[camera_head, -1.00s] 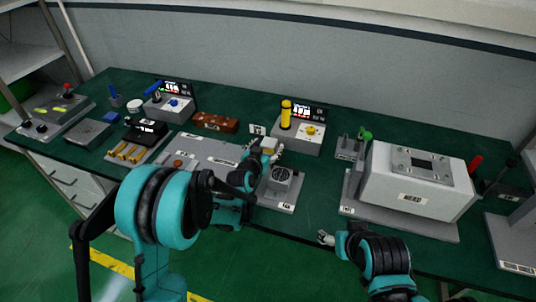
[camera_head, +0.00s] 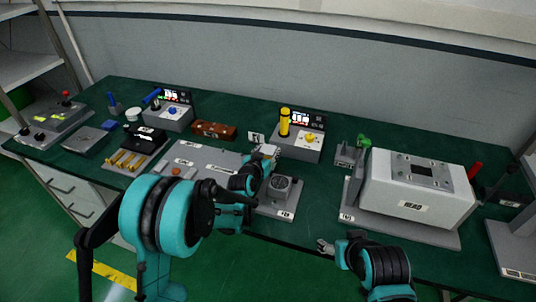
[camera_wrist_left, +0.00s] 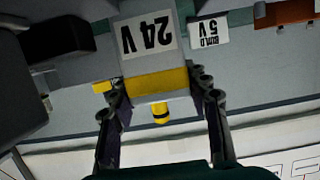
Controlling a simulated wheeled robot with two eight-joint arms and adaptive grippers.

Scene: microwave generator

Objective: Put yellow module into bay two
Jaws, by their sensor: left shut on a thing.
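The module (camera_wrist_left: 157,50) is a grey block with a white "24V" label and a yellow band; it shows upside down in the left wrist view. My left gripper (camera_wrist_left: 163,108) is shut on it, with one finger on each side of the yellow band. In the head view the left gripper (camera_head: 265,166) holds the module (camera_head: 267,150) just behind the grey socket block (camera_head: 279,188), at the right end of a flat grey plate (camera_head: 208,158). The arm hides part of this area. Which spot is bay two cannot be made out. My right gripper (camera_head: 325,246) is by the table's front edge, its fingers too small to judge.
A grey unit (camera_head: 305,146) with a yellow cylinder (camera_head: 284,122) and display stands behind the left gripper. A large grey machine (camera_head: 415,190) stands on the right. Green table (camera_head: 235,117) shows between the items.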

